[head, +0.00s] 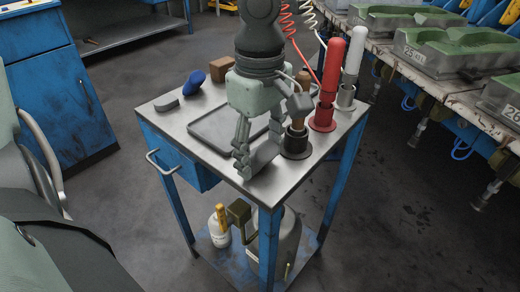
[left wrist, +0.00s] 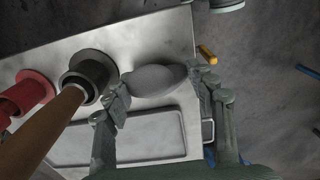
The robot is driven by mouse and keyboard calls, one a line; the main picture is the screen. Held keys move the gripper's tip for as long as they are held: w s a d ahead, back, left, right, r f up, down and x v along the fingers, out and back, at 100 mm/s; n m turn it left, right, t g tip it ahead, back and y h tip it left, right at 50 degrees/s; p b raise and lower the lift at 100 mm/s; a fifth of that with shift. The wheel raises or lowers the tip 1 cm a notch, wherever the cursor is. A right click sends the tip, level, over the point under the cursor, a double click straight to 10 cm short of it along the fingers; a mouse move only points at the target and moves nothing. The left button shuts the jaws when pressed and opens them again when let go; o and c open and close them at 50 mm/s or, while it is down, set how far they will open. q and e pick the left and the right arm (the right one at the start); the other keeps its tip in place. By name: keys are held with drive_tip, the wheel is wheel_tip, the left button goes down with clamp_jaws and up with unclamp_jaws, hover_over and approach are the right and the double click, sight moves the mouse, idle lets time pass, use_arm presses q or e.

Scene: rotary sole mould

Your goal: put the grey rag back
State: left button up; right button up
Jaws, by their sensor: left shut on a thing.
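The grey rag (head: 263,158) is a smooth rounded grey bundle at the near corner of the trolley top (head: 285,185). In the left wrist view the rag (left wrist: 153,80) lies between the fingers of my left gripper (left wrist: 160,89). My left gripper (head: 247,152) points down over the near part of the top and is shut on the rag. The rag is at or just above the surface; I cannot tell if it touches. My right gripper is not in view.
A shallow tray (head: 196,136) lies beside the rag. A dark holder (head: 296,150) with a brown handle, a red tool (head: 331,75) and a white tool (head: 353,55) stand right. A blue object (head: 194,82) and brown block (head: 221,68) lie at the back left. Moulds (head: 440,50) line the right.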

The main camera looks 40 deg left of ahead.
sight(260, 148)
use_arm(q)
drive_tip(key=shift+f, duration=0.1)
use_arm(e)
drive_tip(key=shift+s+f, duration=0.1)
use_arm(q)
drive_tip(key=o, duration=1.2)
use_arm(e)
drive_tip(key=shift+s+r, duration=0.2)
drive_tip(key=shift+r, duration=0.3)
use_arm(q)
drive_tip(key=shift+w+r, duration=0.1)
drive_tip(key=shift+r, duration=0.4)
wheel_tip(260, 148, up, 11)
drive_tip(key=shift+r+p, duration=0.1)
drive_tip(key=shift+p, duration=0.2)
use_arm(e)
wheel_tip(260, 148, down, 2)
